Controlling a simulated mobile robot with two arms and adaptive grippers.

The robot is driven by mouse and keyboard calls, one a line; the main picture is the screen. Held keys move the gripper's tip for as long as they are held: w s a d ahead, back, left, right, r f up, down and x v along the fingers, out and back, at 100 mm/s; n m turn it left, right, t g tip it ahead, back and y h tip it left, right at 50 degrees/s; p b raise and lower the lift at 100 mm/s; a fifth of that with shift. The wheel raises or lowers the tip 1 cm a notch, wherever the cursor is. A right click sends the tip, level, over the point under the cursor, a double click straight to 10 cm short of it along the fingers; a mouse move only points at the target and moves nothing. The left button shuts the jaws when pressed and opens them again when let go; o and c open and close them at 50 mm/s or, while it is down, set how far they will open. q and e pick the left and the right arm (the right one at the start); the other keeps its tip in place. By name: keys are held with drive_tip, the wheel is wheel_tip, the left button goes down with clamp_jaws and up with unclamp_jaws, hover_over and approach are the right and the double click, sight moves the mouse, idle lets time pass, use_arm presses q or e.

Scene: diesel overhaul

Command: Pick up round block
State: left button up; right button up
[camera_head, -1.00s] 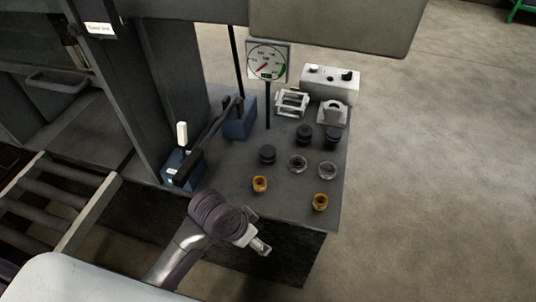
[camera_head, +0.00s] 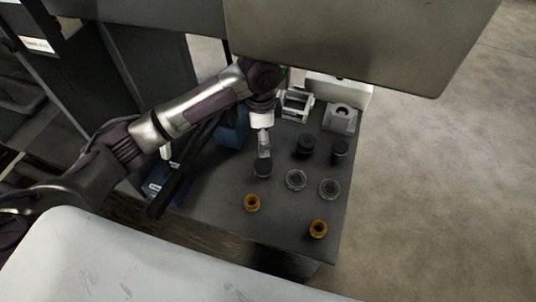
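Three dark round blocks stand on the grey bench top. The nearest-left dark round block (camera_head: 262,169) is directly below my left gripper (camera_head: 264,150). The other dark round blocks, the middle one (camera_head: 305,147) and the right one (camera_head: 339,151), stand farther back to the right. My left arm reaches in from the left, and its gripper points down at the top of the nearest-left block. The fingers look close together, but I cannot tell whether they are open or shut, or whether they touch the block. My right gripper is not in view.
Two clear rings (camera_head: 296,180) and (camera_head: 329,189), and two orange rings (camera_head: 252,203) and (camera_head: 318,229), lie on the bench (camera_head: 285,222) in front. A white frame (camera_head: 297,104) and grey bracket (camera_head: 340,118) stand behind. A large grey panel (camera_head: 350,40) overhangs the back.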

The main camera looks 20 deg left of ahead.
use_arm(q)
hover_over(263, 163)
drive_tip(key=s, duration=0.1)
drive_tip(key=f, duration=0.2)
drive_tip(key=f+p, duration=0.1)
drive_tip(key=f, duration=0.2)
drive_tip(key=shift+s+a+f, duration=0.15)
drive_tip(key=shift+s+f, duration=0.05)
drive_tip(key=shift+f, duration=0.1)
drive_tip(key=f, duration=0.3)
drive_tip(key=shift+w+p, duration=0.3)
drive_tip(key=shift+w, duration=0.05)
drive_tip(key=f, duration=0.4)
drive_tip(key=shift+w+p, duration=0.2)
drive_tip(key=shift+p, duration=0.2)
drive_tip(key=shift+f, duration=0.1)
drive_tip(key=c, duration=1.2)
drive_tip(key=shift+c, duration=0.3)
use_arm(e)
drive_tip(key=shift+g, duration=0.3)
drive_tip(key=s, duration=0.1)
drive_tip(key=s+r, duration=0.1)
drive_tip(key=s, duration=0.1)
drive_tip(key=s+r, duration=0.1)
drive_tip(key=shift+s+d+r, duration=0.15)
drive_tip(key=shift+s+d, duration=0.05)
use_arm(q)
drive_tip(key=shift+r, duration=0.2)
